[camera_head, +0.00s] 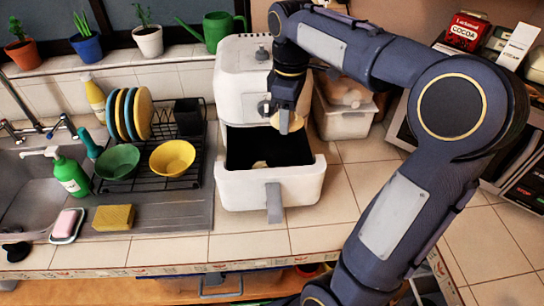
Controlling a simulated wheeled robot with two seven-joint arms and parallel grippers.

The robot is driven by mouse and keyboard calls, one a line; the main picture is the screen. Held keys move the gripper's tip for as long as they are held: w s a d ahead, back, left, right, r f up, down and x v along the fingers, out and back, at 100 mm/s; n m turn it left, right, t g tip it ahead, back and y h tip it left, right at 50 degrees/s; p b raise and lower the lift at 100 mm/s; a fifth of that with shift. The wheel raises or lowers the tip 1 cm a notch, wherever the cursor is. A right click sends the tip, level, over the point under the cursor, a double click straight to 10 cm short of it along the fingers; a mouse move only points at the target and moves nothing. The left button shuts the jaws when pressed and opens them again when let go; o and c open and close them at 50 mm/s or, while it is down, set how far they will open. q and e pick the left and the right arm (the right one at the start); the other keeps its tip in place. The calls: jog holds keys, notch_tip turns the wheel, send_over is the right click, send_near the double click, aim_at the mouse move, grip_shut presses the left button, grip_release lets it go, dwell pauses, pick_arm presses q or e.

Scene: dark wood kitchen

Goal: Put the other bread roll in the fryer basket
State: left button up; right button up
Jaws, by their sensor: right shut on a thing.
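The white air fryer (240,80) stands on the tiled counter with its basket (270,188) pulled out toward me. The basket is dark inside, and a small part of a pale roll (260,164) shows in it. My right gripper (285,118) points down above the back part of the basket. It is shut on a bread roll (292,124), which is partly hidden by the fingers and hangs above the basket opening. My left gripper is not in view.
A dish rack (180,180) with plates and bowls stands left of the fryer, beside the sink (30,190). Cocoa (466,32) and other packages are at the far right. Tiles in front of the basket are clear.

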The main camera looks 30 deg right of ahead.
jog(key=shift+w+d+f, duration=0.1)
jog(key=shift+w+f, duration=0.05)
jog(key=shift+f, duration=0.05)
notch_tip(320, 180, down, 17)
jog(key=shift+f, duration=0.2)
jog(key=shift+f, duration=0.1)
jog(key=o, duration=0.5)
jog(key=shift+f, duration=0.1)
jog(key=o, duration=0.5)
jog(key=shift+c, duration=0.2)
